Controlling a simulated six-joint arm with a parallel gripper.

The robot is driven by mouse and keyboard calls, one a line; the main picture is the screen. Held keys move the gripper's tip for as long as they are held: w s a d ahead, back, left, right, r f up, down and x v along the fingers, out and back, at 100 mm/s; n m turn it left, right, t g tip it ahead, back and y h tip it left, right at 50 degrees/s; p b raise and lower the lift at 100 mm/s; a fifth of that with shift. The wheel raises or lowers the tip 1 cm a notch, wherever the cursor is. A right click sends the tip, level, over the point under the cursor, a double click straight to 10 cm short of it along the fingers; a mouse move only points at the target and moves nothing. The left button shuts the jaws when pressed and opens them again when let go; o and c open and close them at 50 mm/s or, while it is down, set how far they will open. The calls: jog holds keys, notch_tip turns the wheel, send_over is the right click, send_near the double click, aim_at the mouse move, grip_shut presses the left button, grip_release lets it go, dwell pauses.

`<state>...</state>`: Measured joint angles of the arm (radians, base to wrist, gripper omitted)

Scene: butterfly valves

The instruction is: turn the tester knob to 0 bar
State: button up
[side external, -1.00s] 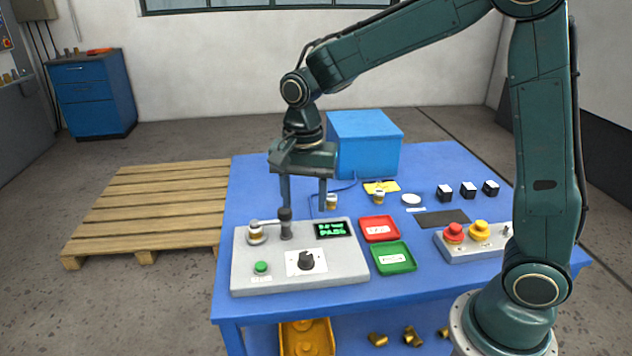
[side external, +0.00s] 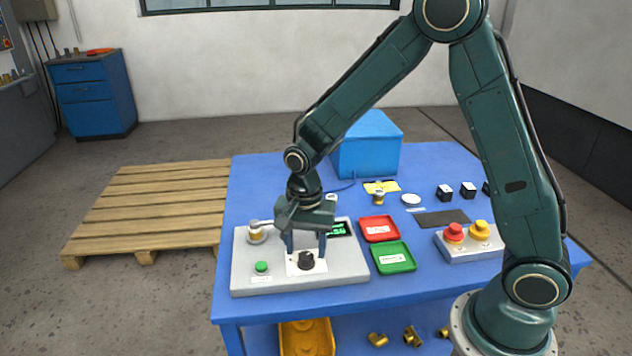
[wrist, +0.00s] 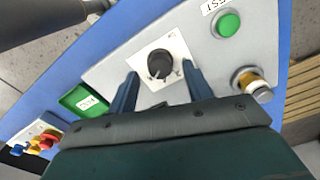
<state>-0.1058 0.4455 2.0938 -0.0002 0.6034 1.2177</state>
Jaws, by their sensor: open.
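The tester (side external: 340,277) is a light grey box at the front left of the blue table. Its black knob (side external: 306,261) sits on a white plate; the knob also shows in the wrist view (wrist: 160,64). My gripper (side external: 306,250) is open and points down over the knob. In the wrist view its blue fingers (wrist: 158,88) stand on either side of the knob, apart from it. The knob's scale is too small to read. The tester's display (side external: 341,229) is lit green and partly hidden by my gripper. A valve (side external: 257,232) sits at the tester's back left.
A green button (side external: 261,267) is left of the knob. Red (side external: 379,229) and green (side external: 394,258) trays lie right of the tester. A box with red and yellow buttons (side external: 468,247) is further right. A blue box (side external: 366,145) stands at the back.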

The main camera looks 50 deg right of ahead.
jog(key=shift+f, duration=0.95)
jog(key=shift+c, duration=0.2)
jog(key=c, duration=0.9)
